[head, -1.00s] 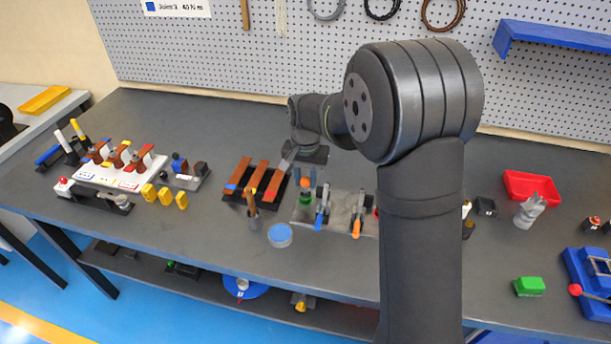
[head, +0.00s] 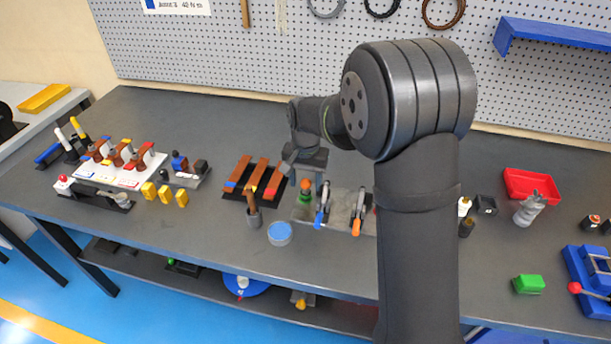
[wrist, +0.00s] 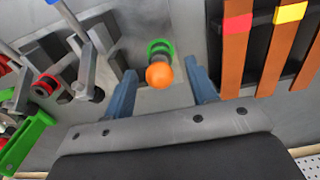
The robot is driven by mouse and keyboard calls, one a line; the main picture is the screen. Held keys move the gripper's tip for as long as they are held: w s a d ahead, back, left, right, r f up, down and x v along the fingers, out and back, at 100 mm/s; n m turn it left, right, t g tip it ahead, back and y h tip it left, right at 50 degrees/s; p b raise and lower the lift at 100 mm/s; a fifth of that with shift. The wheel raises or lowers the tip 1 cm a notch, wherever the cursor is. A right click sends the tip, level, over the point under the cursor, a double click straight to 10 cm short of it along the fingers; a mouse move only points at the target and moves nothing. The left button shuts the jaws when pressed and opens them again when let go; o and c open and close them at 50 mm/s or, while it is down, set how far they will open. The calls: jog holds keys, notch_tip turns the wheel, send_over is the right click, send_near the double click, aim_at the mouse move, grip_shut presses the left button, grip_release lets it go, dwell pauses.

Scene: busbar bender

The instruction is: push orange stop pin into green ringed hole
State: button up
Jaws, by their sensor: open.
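The orange stop pin (wrist: 159,75) has a round orange head, seen between my gripper's fingers in the wrist view. A short dark stem shows behind the head, against the green ring (wrist: 160,47). The pin seems to stand at the ringed hole; how deep it sits I cannot tell. My gripper (wrist: 160,68) is open, with one blue-grey finger on each side of the head and a gap on both sides. In the head view, the orange head (head: 306,186) and green ring (head: 305,199) show just below my gripper (head: 306,171), at the left end of the grey fixture.
The grey fixture (head: 340,203) carries blue-handled and orange-handled clamps right of the pin. A dark rack of copper bars (head: 258,178) lies close on the left.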

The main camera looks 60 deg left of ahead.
aim_at(306, 180)
notch_tip(306, 180, up, 17)
jog(key=shift+r, duration=0.2)
jog(key=shift+f, duration=0.1)
dwell(0.7)
notch_tip(306, 180, down, 17)
jog(key=shift+f, duration=0.1)
jog(key=shift+r, duration=0.2)
jog(key=shift+r, duration=0.1)
dwell(0.5)
